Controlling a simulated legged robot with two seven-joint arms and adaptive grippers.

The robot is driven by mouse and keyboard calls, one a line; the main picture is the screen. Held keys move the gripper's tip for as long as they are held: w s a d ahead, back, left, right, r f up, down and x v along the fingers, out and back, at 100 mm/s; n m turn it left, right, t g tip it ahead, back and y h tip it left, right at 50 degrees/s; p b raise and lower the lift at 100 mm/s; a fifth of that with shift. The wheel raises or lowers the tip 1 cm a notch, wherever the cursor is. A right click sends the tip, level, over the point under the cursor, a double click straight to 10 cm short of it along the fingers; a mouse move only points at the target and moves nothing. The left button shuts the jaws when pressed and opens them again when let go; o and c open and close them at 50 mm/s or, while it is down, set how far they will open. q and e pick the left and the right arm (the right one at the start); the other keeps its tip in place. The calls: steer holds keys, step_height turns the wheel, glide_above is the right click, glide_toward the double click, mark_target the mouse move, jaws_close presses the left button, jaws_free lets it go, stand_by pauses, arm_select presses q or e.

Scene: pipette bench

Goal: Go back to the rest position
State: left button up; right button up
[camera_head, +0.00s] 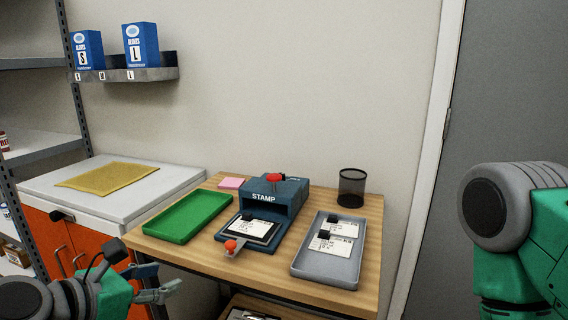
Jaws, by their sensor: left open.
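My left gripper (158,287) is at the lower left, in front of the orange cabinet and below the wooden table's left edge. It is open and I see nothing between its fingers. It is apart from the table and everything on it. My right arm shows at the right edge as a green and grey link, and its gripper is outside the view.
A wooden table (376,245) holds a blue stamp machine (293,190) with a card, a green tray (188,216), a grey tray (322,268) with cards, a pink pad (231,183) and a black mesh cup (352,188). A white-topped orange cabinet (127,205) stands left.

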arm_select(q)
steer(key=s+a+f+m+g+y+p, duration=0.1)
steer(key=s+f+m+g, duration=0.2)
steer(key=s+f+m, duration=0.45)
steer(key=s+f+m+g+y+p, duration=0.15)
steer(key=s+f+m+g, duration=0.3)
steer(key=f+m, duration=0.55)
steer(key=s+a+f+m+g+y, duration=0.1)
steer(key=s+a+f+m+y, duration=0.1)
steer(key=s+f+m, duration=0.3)
steer(key=s+a+f+m+g+y, duration=0.1)
steer(key=s+a+f+m+g, duration=0.1)
steer(key=s+a+f+m, duration=0.2)
steer(key=s+f+m, duration=0.1)
steer(key=s+m, duration=0.2)
steer(key=s, duration=0.1)
steer(key=shift+s+y, duration=0.3)
steer(key=shift+y, duration=0.05)
steer(key=shift+w+f, duration=0.1)
steer(key=shift+o, duration=0.2)
